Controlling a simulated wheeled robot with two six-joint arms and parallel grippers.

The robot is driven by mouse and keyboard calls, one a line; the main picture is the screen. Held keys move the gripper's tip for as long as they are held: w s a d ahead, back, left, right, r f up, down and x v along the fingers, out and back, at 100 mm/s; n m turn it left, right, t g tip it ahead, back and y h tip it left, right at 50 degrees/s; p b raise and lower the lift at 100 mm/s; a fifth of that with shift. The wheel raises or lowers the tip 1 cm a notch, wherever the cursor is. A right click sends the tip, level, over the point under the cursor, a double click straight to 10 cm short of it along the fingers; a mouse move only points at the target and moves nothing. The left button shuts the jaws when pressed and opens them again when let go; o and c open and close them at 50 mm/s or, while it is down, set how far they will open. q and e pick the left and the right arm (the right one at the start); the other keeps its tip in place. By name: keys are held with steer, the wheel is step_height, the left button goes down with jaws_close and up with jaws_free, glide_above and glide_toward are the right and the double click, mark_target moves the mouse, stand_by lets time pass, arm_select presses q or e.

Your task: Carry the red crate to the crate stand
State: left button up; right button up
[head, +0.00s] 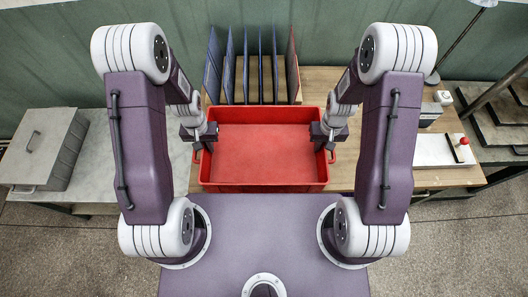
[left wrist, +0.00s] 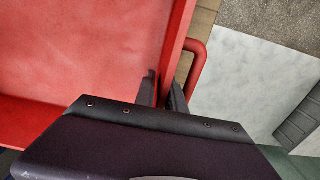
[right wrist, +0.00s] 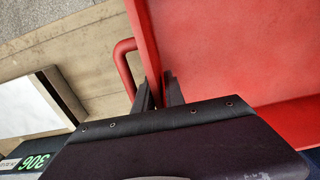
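The red crate (head: 265,187) sits upright and looks empty on the wooden table, in front of me in the head view. My left gripper (head: 197,157) is at its left wall. In the left wrist view its fingers (left wrist: 163,92) lie on both sides of that wall, close against it, beside the red handle (left wrist: 194,62). My right gripper (head: 331,157) is at the right wall. In the right wrist view its fingers (right wrist: 158,92) pinch that wall the same way, beside the other handle (right wrist: 122,62). I cannot tell which surface is the crate stand.
A rack of upright blue dividers (head: 246,68) stands right behind the crate. A grey table (head: 140,150) with a lidded grey box (head: 45,148) is at left. At right are a white board (head: 433,150) with a red knob (head: 464,141) and dark low platforms (head: 497,130).

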arm_select(q)
jaws_close()
arm_select(e)
jaws_close()
arm_select(q)
steer(key=shift+r, duration=0.15)
arm_select(e)
steer(key=shift+r, duration=0.1)
stand_by(1.0)
